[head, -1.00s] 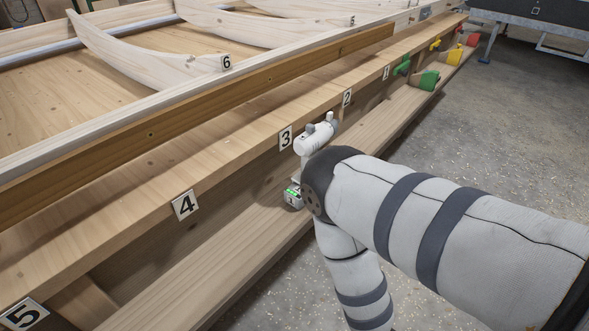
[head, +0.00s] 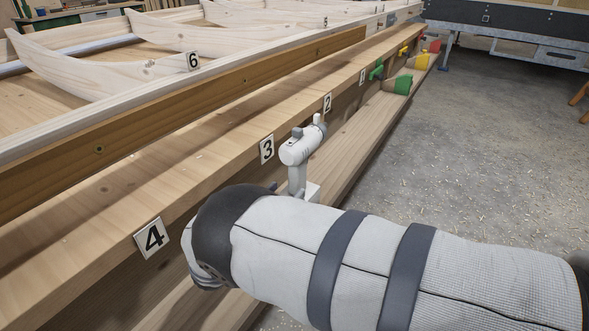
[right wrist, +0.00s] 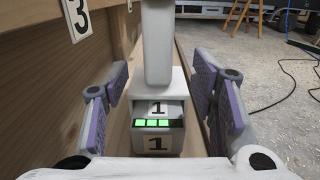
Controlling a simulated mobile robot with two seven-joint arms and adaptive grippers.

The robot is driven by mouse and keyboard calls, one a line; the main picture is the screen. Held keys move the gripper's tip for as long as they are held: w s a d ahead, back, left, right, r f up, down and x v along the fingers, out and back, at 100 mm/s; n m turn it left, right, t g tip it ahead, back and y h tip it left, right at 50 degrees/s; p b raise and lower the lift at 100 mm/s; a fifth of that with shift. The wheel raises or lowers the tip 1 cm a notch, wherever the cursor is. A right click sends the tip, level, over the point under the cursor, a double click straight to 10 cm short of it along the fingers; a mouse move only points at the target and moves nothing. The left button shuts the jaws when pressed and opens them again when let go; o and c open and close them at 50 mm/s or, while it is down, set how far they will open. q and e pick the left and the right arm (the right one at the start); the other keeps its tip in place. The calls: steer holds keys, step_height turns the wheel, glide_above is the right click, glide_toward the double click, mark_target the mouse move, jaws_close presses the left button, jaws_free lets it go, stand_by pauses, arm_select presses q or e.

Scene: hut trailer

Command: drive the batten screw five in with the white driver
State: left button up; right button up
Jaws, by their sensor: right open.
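The white driver (head: 300,152) stands upright on the lower ledge beside tag 3, its head at the top. In the right wrist view its white handle (right wrist: 157,45) rises from a base marked 1 (right wrist: 158,142) with green lights. My right gripper (right wrist: 160,108) is open, with purple-padded fingers on either side of the driver, apart from it. In the head view my right arm hides most of this gripper. The brown batten (head: 215,101) runs along the frame with small dark screw spots; I cannot tell which is screw five. My left gripper is not in view.
Number tags 4 (head: 153,238), 3 (head: 267,149) and 2 (head: 327,103) mark the front board. A green driver (head: 403,85) and other coloured tools stand farther along the ledge. Clear floor (head: 480,150) lies to the right. A black cable (right wrist: 283,80) shows on the floor.

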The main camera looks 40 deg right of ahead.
mark_target(300, 178)
steer(key=b+x, duration=0.1)
steer(key=x, duration=0.1)
steer(key=b+x, duration=0.2)
steer(key=x, duration=0.1)
steer(key=b+x, duration=0.1)
steer(key=x, duration=0.2)
steer(key=shift+w+f, duration=0.1)
steer(key=shift+f, duration=0.3)
steer(key=shift+r, duration=0.2)
jaws_close()
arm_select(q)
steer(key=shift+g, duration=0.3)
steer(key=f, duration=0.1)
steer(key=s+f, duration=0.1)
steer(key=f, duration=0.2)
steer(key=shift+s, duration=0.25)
arm_select(e)
steer(key=shift+r, duration=0.1)
